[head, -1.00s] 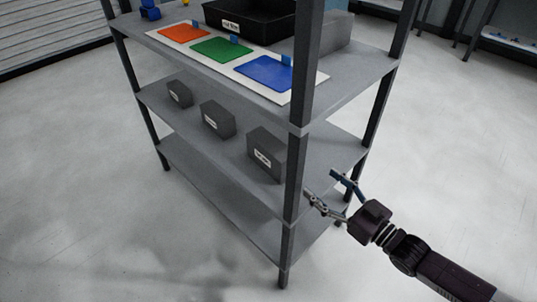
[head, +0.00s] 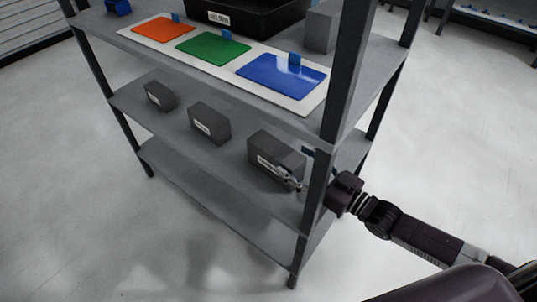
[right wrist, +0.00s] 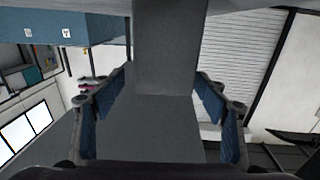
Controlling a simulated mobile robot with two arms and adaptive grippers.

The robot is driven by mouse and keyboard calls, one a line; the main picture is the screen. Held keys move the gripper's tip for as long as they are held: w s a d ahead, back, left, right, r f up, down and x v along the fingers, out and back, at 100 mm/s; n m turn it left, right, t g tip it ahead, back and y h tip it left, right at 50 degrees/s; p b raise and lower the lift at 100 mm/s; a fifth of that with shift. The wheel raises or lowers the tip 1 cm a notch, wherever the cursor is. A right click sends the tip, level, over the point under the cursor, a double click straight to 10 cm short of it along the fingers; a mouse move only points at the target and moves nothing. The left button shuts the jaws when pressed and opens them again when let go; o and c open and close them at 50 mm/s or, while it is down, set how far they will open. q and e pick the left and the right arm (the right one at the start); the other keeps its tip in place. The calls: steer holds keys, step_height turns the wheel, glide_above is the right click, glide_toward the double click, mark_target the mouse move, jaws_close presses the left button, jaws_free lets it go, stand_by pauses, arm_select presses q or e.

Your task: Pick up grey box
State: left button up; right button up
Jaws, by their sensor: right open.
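Three grey boxes with white labels sit in a row on the middle shelf: a left one (head: 160,96), a middle one (head: 209,123) and a right one (head: 272,146). Another grey box (head: 321,29) stands on the top shelf. My right gripper (head: 297,165) is open and reaches past the front right post to the right end of the nearest box. One finger overlaps that box's front in the head view; contact cannot be told. The right wrist view shows both fingers (right wrist: 162,115) spread, with a grey block (right wrist: 170,50) between them. My left gripper is not in view.
The dark shelf post (head: 340,110) stands close beside my right gripper and hides part of it. On the top shelf are orange (head: 163,29), green (head: 213,47) and blue (head: 281,76) sheets and a black bin (head: 262,22). The bottom shelf (head: 215,195) is bare.

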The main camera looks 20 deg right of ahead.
mark_target(276, 148)
steer(key=shift+b+x, duration=0.65)
steer(key=shift+x, duration=3.05)
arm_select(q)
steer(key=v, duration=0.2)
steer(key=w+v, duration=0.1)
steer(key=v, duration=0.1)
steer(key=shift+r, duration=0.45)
arm_select(e)
steer(key=shift+s+a+r, duration=0.1)
steer(key=shift+a+r, duration=0.05)
steer(key=shift+r, duration=0.05)
steer(key=c, duration=1.5)
steer(key=shift+r, duration=0.1)
steer(key=shift+c, duration=0.7)
steer(key=shift+r, duration=0.1)
